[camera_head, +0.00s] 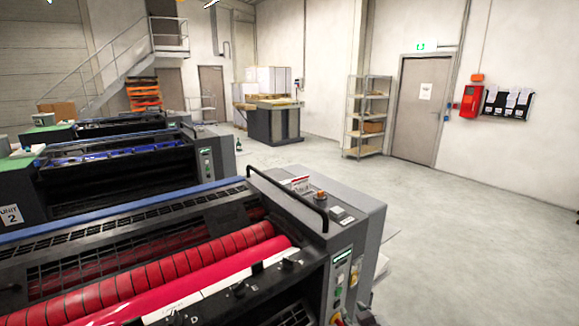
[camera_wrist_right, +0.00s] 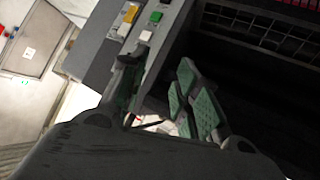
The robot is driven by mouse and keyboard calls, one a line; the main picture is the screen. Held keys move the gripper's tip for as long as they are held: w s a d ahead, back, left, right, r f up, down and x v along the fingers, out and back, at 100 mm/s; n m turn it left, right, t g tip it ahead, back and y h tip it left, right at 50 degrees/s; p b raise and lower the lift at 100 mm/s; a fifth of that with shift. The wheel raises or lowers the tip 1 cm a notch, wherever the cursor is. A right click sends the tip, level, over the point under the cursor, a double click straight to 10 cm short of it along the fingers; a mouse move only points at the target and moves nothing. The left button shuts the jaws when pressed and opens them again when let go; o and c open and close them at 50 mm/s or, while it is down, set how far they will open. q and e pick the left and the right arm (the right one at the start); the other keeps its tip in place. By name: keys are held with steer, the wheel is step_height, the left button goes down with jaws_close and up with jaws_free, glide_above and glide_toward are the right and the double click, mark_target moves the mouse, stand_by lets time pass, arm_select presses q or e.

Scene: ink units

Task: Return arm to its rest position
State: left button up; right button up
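My right gripper (camera_wrist_right: 156,82) shows in the right wrist view. Its green-padded fingers stand apart, with nothing between them that I can make out. Beyond the fingers is the dark end of a press unit with several buttons, among them a yellow button (camera_wrist_right: 131,13), a green button (camera_wrist_right: 156,17) and a white button (camera_wrist_right: 146,36). I cannot tell whether the fingers touch the unit. In the head view I cannot clearly make out the right gripper. My left gripper is in neither view.
The nearest press unit (camera_head: 370,212), with a red roller (camera_head: 150,279) and a black handrail (camera_head: 287,198), fills the lower left. Other units stand behind it. Open grey floor (camera_head: 460,235) lies to the right. A metal shelf (camera_head: 368,118) and a door (camera_head: 423,112) are at the back wall.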

steer(key=s+d+f+m+g, duration=0.1)
steer(key=s+d+f+g, duration=0.25)
steer(key=s+f, duration=0.4)
steer(key=s+d+f+g, duration=0.2)
steer(key=s+f+g, duration=0.25)
steer(key=s, duration=0.55)
step_height(320, 180, down, 31)
steer(key=s+d, duration=0.1)
steer(key=d, duration=0.1)
steer(key=s+d+f+g, duration=0.1)
steer(key=s+d+f, duration=0.3)
steer(key=s+f, duration=0.6)
steer(key=s+d+f+h, duration=0.1)
steer(key=s+d+f, duration=0.3)
steer(key=s+f, duration=0.7)
steer(key=shift+s+f+g, duration=0.2)
steer(key=shift+s+g, duration=0.1)
steer(key=shift+g, duration=0.1)
steer(key=shift+w, duration=0.1)
